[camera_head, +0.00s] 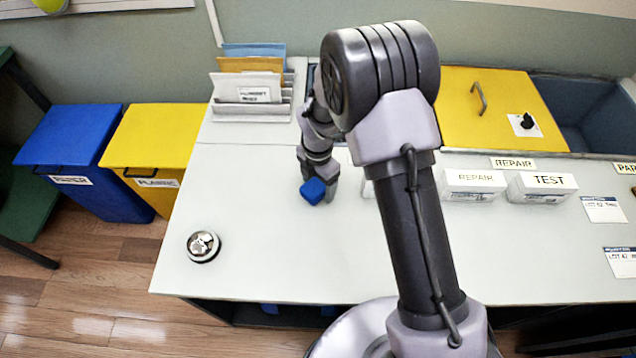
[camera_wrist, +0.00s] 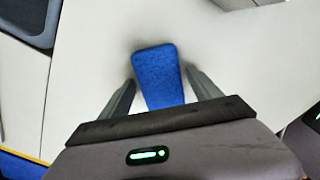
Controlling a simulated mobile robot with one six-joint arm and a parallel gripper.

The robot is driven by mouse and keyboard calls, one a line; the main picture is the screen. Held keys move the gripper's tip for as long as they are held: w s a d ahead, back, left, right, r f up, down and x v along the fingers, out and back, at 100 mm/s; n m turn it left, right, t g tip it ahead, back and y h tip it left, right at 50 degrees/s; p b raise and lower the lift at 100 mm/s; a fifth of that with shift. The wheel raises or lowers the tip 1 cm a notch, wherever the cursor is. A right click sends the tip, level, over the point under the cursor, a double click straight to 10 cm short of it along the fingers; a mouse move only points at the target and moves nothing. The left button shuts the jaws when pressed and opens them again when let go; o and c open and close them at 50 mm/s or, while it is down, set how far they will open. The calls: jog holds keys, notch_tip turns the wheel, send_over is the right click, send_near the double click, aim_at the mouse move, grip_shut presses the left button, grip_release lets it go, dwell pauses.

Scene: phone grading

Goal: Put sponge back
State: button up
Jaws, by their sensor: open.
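The blue sponge (camera_head: 313,191) is at the left part of the white worktop (camera_head: 250,245). My gripper (camera_head: 322,183) is right at it, pointing down. In the wrist view the sponge (camera_wrist: 157,75) lies between the two fingers of my gripper (camera_wrist: 160,90), with a gap on each side. The fingers are open. The sponge's near end is hidden by the gripper body. It appears to rest on the worktop.
A file rack (camera_head: 250,110) stands behind. Blue (camera_head: 75,145) and yellow (camera_head: 150,145) bins are beyond the left edge.

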notch_tip(320, 180, up, 12)
jog(key=p, duration=0.5)
notch_tip(320, 180, up, 12)
jog(key=m+t, duration=0.1)
jog(key=m, duration=0.6)
send_over(318, 184)
jog(key=s+d, duration=0.2)
jog(key=d, duration=0.1)
jog(key=s+d+r+m+t+y, duration=0.1)
jog(key=s+d+r+m+t, duration=0.1)
jog(key=s+r+m, duration=0.4)
jog(key=s+d+r+m+t+y, duration=0.1)
jog(key=s+d+r+m, duration=0.4)
jog(key=s+m, duration=1)
notch_tip(318, 184, up, 3)
jog(key=m+t, duration=0.1)
jog(key=m, duration=0.2)
jog(key=shift+f+t, duration=0.2)
jog(key=shift+t, duration=0.2)
notch_tip(318, 184, down, 2)
jog(key=shift+d+b, duration=0.1)
jog(key=shift+b, duration=0.9)
